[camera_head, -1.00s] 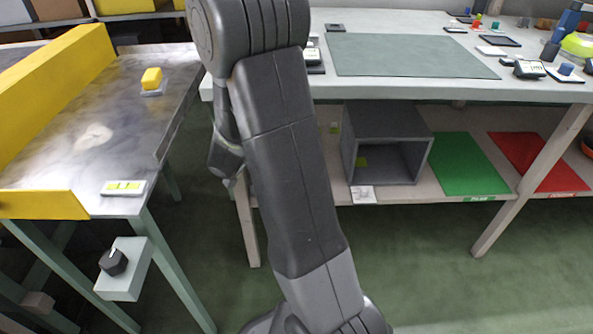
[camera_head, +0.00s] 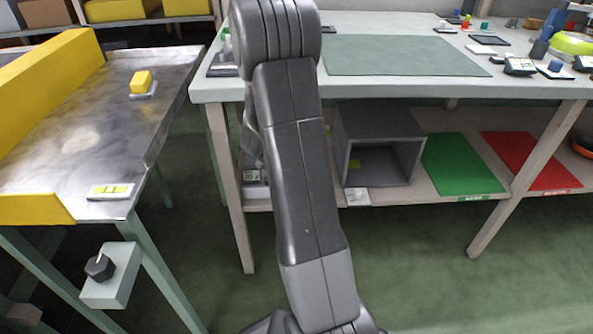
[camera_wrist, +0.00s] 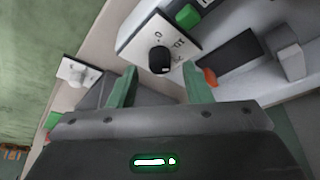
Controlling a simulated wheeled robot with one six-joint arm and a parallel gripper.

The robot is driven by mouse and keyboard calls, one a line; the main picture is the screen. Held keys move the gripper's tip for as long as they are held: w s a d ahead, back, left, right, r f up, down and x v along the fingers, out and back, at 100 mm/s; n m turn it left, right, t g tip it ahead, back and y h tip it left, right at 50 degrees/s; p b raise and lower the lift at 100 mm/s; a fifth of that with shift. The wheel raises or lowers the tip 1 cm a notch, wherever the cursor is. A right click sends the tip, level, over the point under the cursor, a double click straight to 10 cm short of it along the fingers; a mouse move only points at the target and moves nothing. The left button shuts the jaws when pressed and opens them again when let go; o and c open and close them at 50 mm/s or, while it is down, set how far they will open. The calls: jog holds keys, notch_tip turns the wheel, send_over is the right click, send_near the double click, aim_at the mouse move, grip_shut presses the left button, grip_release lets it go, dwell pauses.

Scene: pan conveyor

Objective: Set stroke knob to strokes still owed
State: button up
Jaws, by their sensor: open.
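In the wrist view a black round knob (camera_wrist: 160,60) with a pale mark stands on a white plate (camera_wrist: 141,38) with dark markings, too small to read surely. My gripper (camera_wrist: 160,69) is open, its two green fingers to either side of the knob in the picture; contact cannot be told. In the head view another dark knob (camera_head: 99,268) with a white pointer sits on a pale box (camera_head: 122,275) at the conveyor's front leg. My arm hides my gripper in the head view.
In the wrist view, a green block (camera_wrist: 187,15), a red-orange piece (camera_wrist: 210,77) and a grey block (camera_wrist: 291,62) are near the plate. In the head view, the conveyor (camera_head: 110,120) is left, the workbench (camera_head: 218,91) right, with a grey bin (camera_head: 378,130) beneath. Green floor is clear ahead.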

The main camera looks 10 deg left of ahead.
jog(key=shift+x, duration=0.95)
jog(key=shift+c, duration=0.3)
grip_shut()
jog(key=shift+b, duration=0.5)
jog(key=shift+f+m+h+b, duration=0.1)
jog(key=shift+m+h+b, duration=0.3)
jog(key=shift+m+b, duration=0.55)
jog(key=shift+w+a+m+g+h, duration=0.1)
jog(key=shift+m+g+h, duration=0.25)
jog(key=shift+m, duration=0.6)
jog(key=shift+m+g, duration=0.45)
jog(key=shift+m, duration=0.75)
